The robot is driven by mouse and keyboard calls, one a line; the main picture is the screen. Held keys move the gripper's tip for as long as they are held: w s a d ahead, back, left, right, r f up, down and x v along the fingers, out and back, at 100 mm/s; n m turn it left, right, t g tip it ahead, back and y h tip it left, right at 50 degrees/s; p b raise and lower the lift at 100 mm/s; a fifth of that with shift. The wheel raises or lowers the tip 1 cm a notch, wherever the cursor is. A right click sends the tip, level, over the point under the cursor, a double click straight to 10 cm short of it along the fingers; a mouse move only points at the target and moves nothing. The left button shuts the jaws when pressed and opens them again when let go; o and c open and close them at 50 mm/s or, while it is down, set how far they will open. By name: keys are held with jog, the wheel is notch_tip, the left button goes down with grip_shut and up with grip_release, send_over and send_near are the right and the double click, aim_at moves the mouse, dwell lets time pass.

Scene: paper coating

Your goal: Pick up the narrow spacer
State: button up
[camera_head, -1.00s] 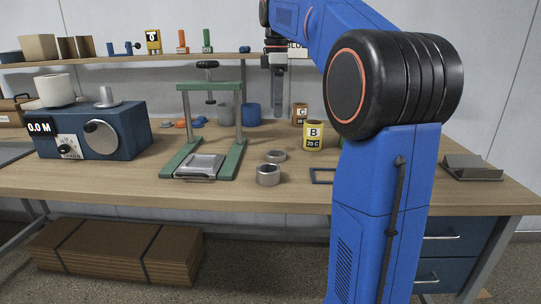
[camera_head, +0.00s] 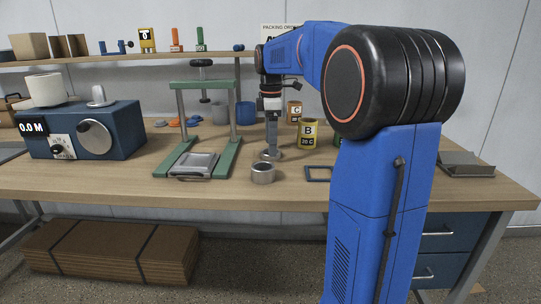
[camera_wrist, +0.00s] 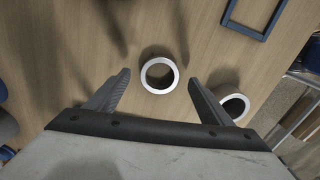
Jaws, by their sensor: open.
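Two grey metal rings stand on the bench. The lower, flatter one, which looks like the narrow spacer (camera_head: 273,156), is farther back; the taller ring (camera_head: 262,174) is nearer the front edge. My gripper (camera_head: 272,150) points down directly over the flatter ring, its fingertips close to it. In the wrist view the flatter ring (camera_wrist: 143,75) appears between the open fingers (camera_wrist: 158,78), with a gap on each side. The taller ring (camera_wrist: 238,97) is just beyond the right finger. The fingertips partly cover the flatter ring in the head view.
A green press frame (camera_head: 228,155) stands to the left, a yellow cup marked B (camera_head: 307,137) to the back right. A flat dark square frame (camera_head: 318,180) lies to the right. The bench front (camera_head: 200,196) is clear.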

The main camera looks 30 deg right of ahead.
jog(key=shift+f, duration=1.15)
jog(key=c, duration=1.1)
